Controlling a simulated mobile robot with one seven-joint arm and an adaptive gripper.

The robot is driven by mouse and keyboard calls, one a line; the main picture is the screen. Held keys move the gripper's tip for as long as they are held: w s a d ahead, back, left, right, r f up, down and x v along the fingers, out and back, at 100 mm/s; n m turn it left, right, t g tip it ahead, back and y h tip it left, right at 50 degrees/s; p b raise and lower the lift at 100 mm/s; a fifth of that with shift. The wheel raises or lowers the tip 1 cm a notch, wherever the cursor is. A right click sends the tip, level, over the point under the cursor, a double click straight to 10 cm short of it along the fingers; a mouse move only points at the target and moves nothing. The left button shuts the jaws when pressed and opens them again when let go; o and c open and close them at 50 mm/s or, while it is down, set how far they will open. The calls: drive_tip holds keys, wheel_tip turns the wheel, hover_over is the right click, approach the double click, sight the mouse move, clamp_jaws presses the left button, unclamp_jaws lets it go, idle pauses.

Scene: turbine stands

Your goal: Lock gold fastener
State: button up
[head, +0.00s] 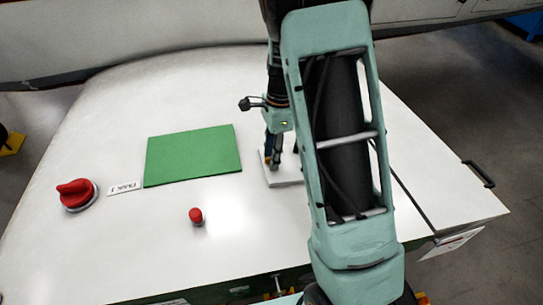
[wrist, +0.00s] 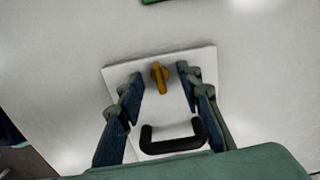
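The gold fastener (wrist: 159,77) is a small gold knob on a square white plate (wrist: 208,62). Its long side runs roughly up and down in the wrist view. My gripper (wrist: 160,73) is open, with one blue fingertip to the left of the fastener and one to the right. Gaps show on both sides, so the fingers do not appear to touch it. In the head view my gripper (head: 273,152) is over the white plate (head: 287,183), and my arm hides part of the plate.
A black handle (wrist: 172,145) sits on the plate below the fastener. On the white worktop, a green panel (head: 192,155), a small red button (head: 196,216) and a large red knob (head: 76,194) lie to the left. A dark handle (head: 478,174) is at the right edge.

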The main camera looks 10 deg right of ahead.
drive_tip(key=shift+w+d+r+p, duration=0.1)
drive_tip(key=shift+d+r+p, duration=0.05)
drive_tip(key=shift+r+p, duration=0.95)
drive_tip(key=shift+w+d+r+p, duration=0.15)
drive_tip(key=shift+r+p, duration=0.55)
drive_tip(key=shift+r, duration=0.7)
drive_tip(key=shift+f+b, duration=0.1)
drive_tip(key=shift+b, duration=0.2)
drive_tip(key=shift+c, duration=1.2)
drive_tip(key=shift+w+b, duration=0.1)
drive_tip(key=shift+b, duration=0.45)
